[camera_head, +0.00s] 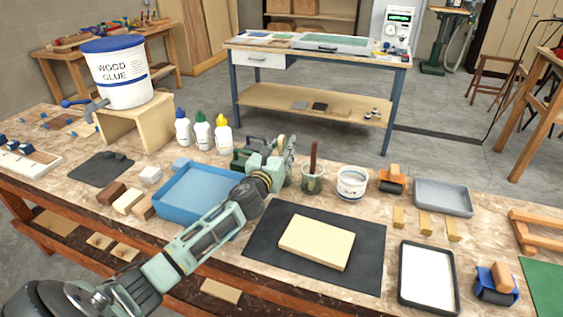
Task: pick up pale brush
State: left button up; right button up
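My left arm reaches in from the lower left over the workbench. Its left gripper (284,158) is beyond the blue tray, just left of a clear jar (312,182). The gripper points away from the camera, and its own body hides whether its fingers are apart or closed on something. A dark brown handle (313,155) stands upright in the jar. I cannot make out a pale brush for sure; the gripper covers the area left of the jar. My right gripper is not in view.
A blue tray (165,208) lies under and left of my forearm. A pale board (317,242) lies on a dark mat (262,250). Several glue bottles (202,132) stand behind the tray. A white tub (352,183) and an orange roller (392,182) stand right of the jar.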

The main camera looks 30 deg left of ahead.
pick_arm(q)
grip_shut()
dwell(0.3)
